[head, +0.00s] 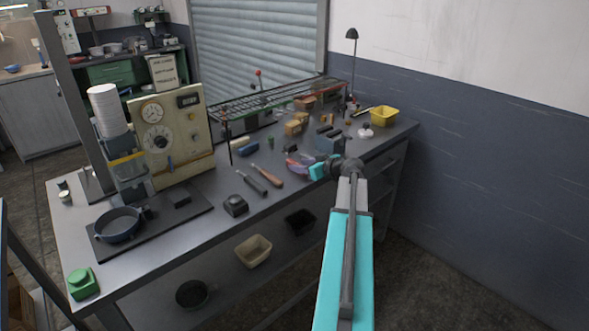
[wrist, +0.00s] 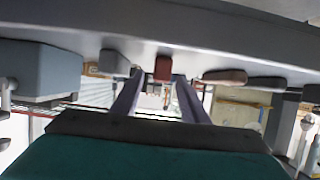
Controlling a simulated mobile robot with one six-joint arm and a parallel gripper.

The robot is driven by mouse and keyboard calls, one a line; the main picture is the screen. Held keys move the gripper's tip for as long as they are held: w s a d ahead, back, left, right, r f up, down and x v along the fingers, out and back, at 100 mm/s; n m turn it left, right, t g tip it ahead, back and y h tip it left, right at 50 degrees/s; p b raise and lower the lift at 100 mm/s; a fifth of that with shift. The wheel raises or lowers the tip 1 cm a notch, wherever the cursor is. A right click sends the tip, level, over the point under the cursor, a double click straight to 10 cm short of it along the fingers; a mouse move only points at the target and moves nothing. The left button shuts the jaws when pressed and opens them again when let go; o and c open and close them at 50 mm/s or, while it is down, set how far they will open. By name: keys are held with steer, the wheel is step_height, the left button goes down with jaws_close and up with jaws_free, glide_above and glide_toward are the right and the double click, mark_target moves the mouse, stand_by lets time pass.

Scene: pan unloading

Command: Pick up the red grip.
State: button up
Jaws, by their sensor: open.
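The red grip (wrist: 162,68) shows in the wrist view as a small dark red block on the grey bench top, which appears upside down there. My gripper (wrist: 158,78) is open, with one dark finger on each side of the line to the red grip. The grip shows between the fingertips, and I cannot tell how far beyond them it lies. In the head view my gripper (head: 300,164) is low over the bench at the end of my teal arm. A blurred reddish patch shows there, and I cannot tell it apart from the gripper.
A brown-handled tool (head: 267,176) and a dark-handled tool (head: 252,182) lie left of my gripper. A grey-blue box (head: 328,143) stands just behind it. A dark pan (head: 118,225) sits at the front left, before a cream dial panel (head: 172,135). A yellow bin (head: 384,116) stands far right.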

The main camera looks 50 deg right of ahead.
steer(key=shift+c, duration=0.2)
jaws_close()
steer(key=shift+r, duration=0.15)
steer(key=shift+r+b, duration=0.7)
steer(key=shift+r, duration=0.95)
steer(key=s+a+r+b, duration=0.1)
steer(key=s+b, duration=0.2)
steer(key=s, duration=1.3)
steer(key=shift+r, duration=0.2)
